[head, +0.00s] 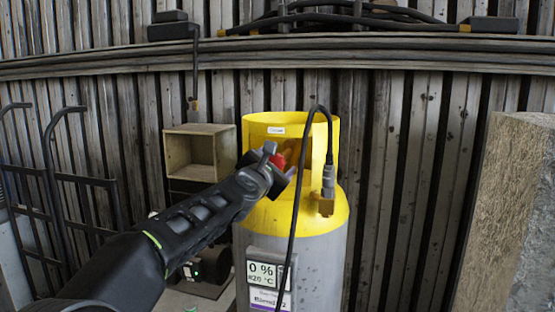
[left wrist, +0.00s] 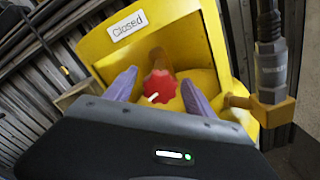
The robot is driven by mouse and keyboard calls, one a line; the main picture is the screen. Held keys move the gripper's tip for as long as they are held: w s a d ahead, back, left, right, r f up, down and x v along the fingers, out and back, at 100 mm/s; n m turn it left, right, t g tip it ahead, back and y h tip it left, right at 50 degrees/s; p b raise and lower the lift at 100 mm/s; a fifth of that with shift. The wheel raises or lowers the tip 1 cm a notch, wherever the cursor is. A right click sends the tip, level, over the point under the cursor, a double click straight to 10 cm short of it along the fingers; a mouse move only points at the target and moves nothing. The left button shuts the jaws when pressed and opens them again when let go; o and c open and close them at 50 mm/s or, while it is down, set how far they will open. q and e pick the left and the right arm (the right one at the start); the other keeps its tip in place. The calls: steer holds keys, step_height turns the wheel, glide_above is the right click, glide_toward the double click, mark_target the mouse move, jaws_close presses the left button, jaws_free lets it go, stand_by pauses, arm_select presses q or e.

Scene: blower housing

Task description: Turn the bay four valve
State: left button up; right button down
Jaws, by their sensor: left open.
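A red valve knob (left wrist: 160,86) with a white pointer mark sits inside the yellow collar (left wrist: 90,45) of a grey and yellow cylinder (head: 258,228). A label on the collar (left wrist: 127,25) reads "Closed". My left gripper (head: 277,160) is at the collar opening in the head view. In the left wrist view its two fingers (left wrist: 155,88) are open, one on each side of the knob; I cannot tell whether they touch it. In the head view the gripper partly hides the red knob (head: 279,161). My right gripper is not in view.
A wooden box (head: 198,153) and a black hand truck (head: 85,180) stand left; a rough block (head: 500,210) stands right.

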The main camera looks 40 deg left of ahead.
arm_select(q)
steer(key=shift+w+a, duration=0.1)
steer(key=shift+w, duration=0.1)
steer(key=c, duration=1.4)
